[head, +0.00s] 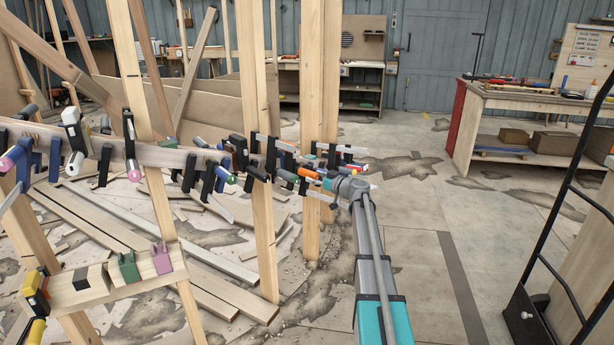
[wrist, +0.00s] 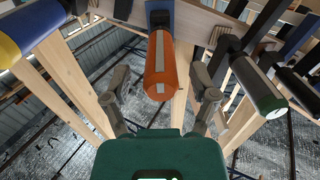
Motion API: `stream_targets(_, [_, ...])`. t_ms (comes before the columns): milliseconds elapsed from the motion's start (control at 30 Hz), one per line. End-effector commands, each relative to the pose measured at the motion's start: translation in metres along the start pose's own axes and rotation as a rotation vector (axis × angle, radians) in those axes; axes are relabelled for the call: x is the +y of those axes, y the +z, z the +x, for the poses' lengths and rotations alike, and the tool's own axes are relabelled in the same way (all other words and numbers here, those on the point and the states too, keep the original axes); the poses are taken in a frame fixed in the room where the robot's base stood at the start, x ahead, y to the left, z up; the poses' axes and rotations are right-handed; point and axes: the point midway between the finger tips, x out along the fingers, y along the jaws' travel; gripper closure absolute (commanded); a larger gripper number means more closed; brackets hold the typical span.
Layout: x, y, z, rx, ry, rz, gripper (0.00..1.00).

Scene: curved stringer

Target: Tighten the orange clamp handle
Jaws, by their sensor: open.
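The orange clamp handle (wrist: 161,70) is in the upper middle of the wrist view, pointing toward the camera below a blue clamp part (wrist: 160,14). My gripper (wrist: 162,92) is open, with one finger on each side of the handle's lower end and visible gaps between them. In the head view, the orange handle (head: 308,173) is small, just left of my gripper (head: 328,182), among several clamps on the curved wooden stringer (head: 150,156). The fingers are too small to make out clearly there.
A black and green clamp handle (wrist: 258,88) is close on the right, and a blue and yellow one (wrist: 32,27) is at the upper left. Wooden posts (head: 252,150) stand behind the clamps. A workbench (head: 520,100) is at the right, with open floor (head: 420,220) before it.

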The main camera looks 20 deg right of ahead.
Motion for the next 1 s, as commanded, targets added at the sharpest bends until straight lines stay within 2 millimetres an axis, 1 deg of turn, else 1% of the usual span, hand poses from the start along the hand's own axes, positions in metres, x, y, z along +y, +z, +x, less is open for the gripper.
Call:
stream_targets(33, [0.001,0.000,0.008,0.000,0.000,0.000,0.25])
stream_targets(100, [0.002,0.000,0.016,0.000,0.000,0.000,0.25])
stream_targets(267, [0.001,0.000,0.028,0.000,0.000,0.000,0.25])
stream_targets(400, [0.000,0.000,0.031,0.000,0.001,0.000,0.25])
stream_targets(667, [0.000,0.000,0.031,0.000,0.001,0.000,0.25])
stream_targets(700, [0.000,0.000,0.031,0.000,0.001,0.000,0.29])
stream_targets(767, [0.000,0.000,0.031,0.000,0.001,0.000,0.40])
stream_targets(800, [0.000,0.000,0.031,0.000,0.001,0.000,0.47])
stream_targets(967, [0.000,0.000,0.031,0.000,0.001,0.000,0.77])
stream_targets(1000, [0.000,0.000,0.031,0.000,0.001,0.000,0.84])
